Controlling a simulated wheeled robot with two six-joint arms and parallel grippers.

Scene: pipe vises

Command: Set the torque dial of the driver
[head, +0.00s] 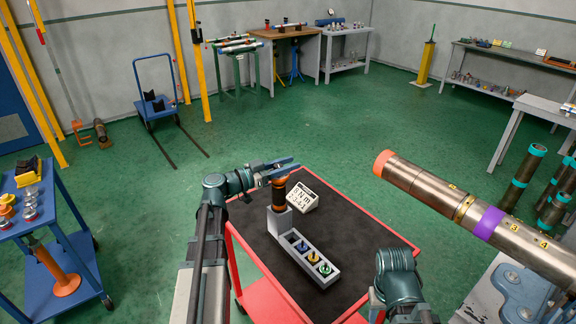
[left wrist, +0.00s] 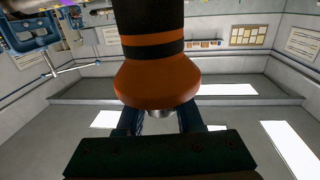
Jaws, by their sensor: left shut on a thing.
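The driver (head: 279,194) is orange and black and stands upright in the grey holder (head: 279,222) on the cart. My left gripper (head: 284,169) is at its top end and shut on it. In the left wrist view the driver (left wrist: 150,50) shows a black and orange banded body and a flared orange ring (left wrist: 157,82), with my fingers (left wrist: 160,122) just beyond the ring. No dial marks can be read. A white card (head: 300,197) behind the holder shows "N m" and a row of digits; its first figure is hard to read. My right gripper is not in view.
The red cart (head: 355,232) has a black top, mostly clear at the right. The grey tray (head: 290,262) holds several coloured pieces. A large steel pipe (head: 425,187) juts in at right. A blue cart (head: 70,225) stands at left, and green floor is open behind.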

